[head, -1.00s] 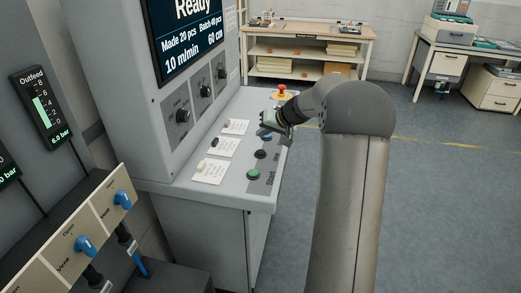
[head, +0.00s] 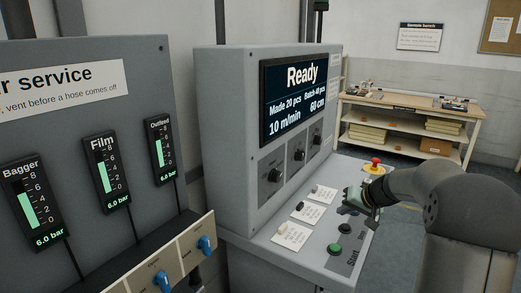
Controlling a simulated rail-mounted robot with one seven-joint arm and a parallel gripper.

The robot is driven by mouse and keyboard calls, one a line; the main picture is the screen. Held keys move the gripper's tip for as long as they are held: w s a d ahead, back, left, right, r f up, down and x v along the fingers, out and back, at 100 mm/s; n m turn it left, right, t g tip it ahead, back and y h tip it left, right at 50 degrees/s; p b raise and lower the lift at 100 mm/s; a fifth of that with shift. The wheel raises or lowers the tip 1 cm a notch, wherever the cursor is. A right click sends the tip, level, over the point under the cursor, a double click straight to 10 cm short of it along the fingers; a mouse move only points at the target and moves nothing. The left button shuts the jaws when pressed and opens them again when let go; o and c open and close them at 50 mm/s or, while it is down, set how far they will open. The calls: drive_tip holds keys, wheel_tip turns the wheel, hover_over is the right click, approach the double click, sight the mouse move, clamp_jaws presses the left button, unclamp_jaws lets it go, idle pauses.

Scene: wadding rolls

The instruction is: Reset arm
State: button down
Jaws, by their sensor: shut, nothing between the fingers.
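My gripper (head: 358,198) is over the sloped button panel (head: 300,250) of the grey console, in the right half of the head view. Its fingers are shut and empty. It is between the red emergency-stop button (head: 376,162) and the green Start button (head: 334,248). I cannot tell whether the fingertips touch the panel. My arm reaches in from the lower right. The blue button seen earlier is hidden or too small to make out by the gripper. The console screen (head: 294,92) reads Ready, Made 20 pcs, Batch 40 pcs.
At left, an air-service panel (head: 90,75) has several gauges reading 6.0 bar, with blue valve handles (head: 205,244) below. Several dark knobs (head: 276,175) sit under the screen. A wooden bench (head: 400,100) stands behind. Grey floor shows beyond my arm.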

drive_tip(key=s+a+n+g, duration=0.1)
drive_tip(key=s+a+g, duration=0.2)
drive_tip(key=s+a, duration=0.65)
drive_tip(key=s+a+f+n+g+h, duration=0.1)
drive_tip(key=s+a, duration=0.3)
drive_tip(key=s, duration=1)
drive_tip(key=s+a+f+n+g+h, duration=0.1)
drive_tip(key=s+a+f+g+h, duration=0.1)
drive_tip(key=s, duration=1.2)
drive_tip(key=shift+a+f+g+h, duration=0.25)
drive_tip(key=shift+a+g+h, duration=0.25)
drive_tip(key=shift+a, duration=0.4)
drive_tip(key=shift+a, duration=0.15)
